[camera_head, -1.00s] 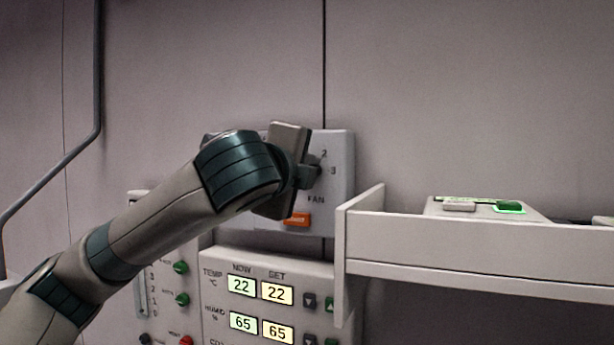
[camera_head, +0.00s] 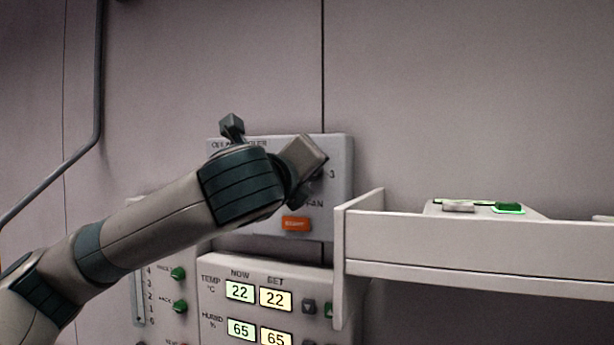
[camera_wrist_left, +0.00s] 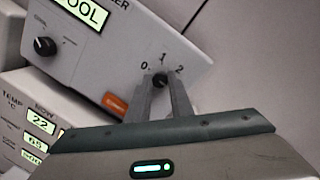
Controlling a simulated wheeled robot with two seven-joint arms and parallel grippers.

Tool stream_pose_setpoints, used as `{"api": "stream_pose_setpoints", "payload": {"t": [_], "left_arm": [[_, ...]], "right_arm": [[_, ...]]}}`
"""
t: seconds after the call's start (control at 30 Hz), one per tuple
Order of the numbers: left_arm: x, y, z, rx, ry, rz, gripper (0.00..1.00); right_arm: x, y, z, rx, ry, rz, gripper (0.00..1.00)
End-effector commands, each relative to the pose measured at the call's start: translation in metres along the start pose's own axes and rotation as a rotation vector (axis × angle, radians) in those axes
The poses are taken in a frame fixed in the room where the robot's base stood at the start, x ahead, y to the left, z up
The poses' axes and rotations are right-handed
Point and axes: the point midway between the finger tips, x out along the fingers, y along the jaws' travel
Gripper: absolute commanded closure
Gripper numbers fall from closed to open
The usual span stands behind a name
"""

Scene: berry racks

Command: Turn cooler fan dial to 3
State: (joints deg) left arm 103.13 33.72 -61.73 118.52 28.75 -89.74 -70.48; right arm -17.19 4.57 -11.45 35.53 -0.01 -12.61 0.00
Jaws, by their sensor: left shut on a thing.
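The fan dial is a small black knob (camera_wrist_left: 160,80) on the cooler panel (camera_wrist_left: 115,55), with 0, 1 and 2 visible around it in the left wrist view. In the head view the 3 shows at the panel's right side, but my gripper hides most of the dial. My left gripper (camera_wrist_left: 161,86) is shut on the knob, one finger on each side. In the head view its tilted grey body covers the middle of the panel (camera_head: 343,150). I cannot tell which number the knob's pointer marks. My right gripper is not in view.
An orange START button (camera_head: 296,223) sits just below my gripper. A temperature and humidity panel (camera_head: 215,262) is underneath. A white shelf (camera_head: 450,240) juts out on the right, holding a device with a green-lit button (camera_head: 508,208). The wall above is clear.

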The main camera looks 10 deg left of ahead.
Motion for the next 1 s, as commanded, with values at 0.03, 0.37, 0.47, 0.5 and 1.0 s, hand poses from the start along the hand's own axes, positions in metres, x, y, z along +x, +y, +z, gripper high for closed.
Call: {"api": "stream_pose_setpoints", "payload": {"t": [0.03, 0.37, 0.47, 0.5, 1.0], "left_arm": [[0.001, 0.002, -0.004, 0.004, 0.007, 0.004, 1.0], [0.001, 0.002, -0.004, 0.003, 0.006, 0.005, 0.62], [0.0, 0.002, -0.003, 0.002, 0.005, 0.003, 0.62], [0.0, 0.001, -0.002, 0.001, 0.004, 0.003, 0.62], [-0.023, 0.002, -0.003, 0.0, 0.001, -0.002, 0.62]], "right_arm": [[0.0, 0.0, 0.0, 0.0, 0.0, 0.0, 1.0], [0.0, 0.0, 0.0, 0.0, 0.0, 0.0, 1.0], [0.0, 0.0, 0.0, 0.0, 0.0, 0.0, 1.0], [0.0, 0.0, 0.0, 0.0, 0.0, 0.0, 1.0], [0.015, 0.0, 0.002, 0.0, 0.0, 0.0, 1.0]]}}
